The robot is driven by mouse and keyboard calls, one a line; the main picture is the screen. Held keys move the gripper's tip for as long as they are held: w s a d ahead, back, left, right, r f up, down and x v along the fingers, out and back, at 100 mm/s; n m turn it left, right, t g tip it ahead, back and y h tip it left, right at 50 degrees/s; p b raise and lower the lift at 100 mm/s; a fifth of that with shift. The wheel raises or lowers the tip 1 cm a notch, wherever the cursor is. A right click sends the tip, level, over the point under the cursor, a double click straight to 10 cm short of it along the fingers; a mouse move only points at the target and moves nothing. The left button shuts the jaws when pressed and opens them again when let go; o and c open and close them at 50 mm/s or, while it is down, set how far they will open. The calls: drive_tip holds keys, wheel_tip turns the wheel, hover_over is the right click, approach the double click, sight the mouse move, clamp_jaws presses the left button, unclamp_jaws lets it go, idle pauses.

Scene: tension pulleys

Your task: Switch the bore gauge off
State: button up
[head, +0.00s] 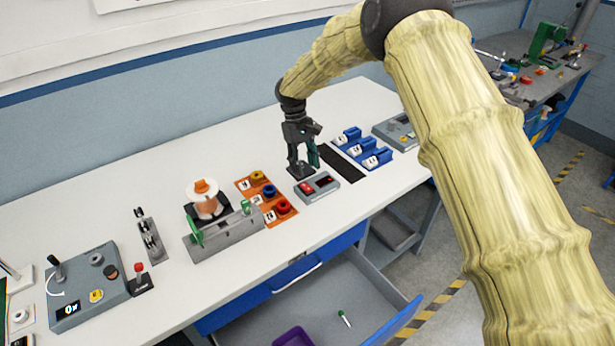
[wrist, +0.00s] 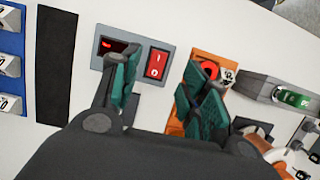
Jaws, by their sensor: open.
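The bore gauge is a small grey box (head: 317,187) near the front edge of the bench. It has a dark display and a red rocker switch. In the wrist view the display (wrist: 117,47) shows a small red glow, and the red rocker (wrist: 158,63) carries white I and O marks. Which side is pressed, I cannot tell. My gripper (head: 303,165) is open and empty, pointing down just behind the box. In the wrist view its green-padded fingers (wrist: 158,78) lie either side of the rocker; the left one partly covers the box.
An orange tray (head: 247,184) with coloured spools stands left of the box. A black strip (head: 343,163) and blue holders (head: 362,150) lie right. A grey fixture with a green part (head: 222,234) stands further left. An open drawer (head: 315,310) juts out below the bench.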

drive_tip(key=shift+v, duration=2.25)
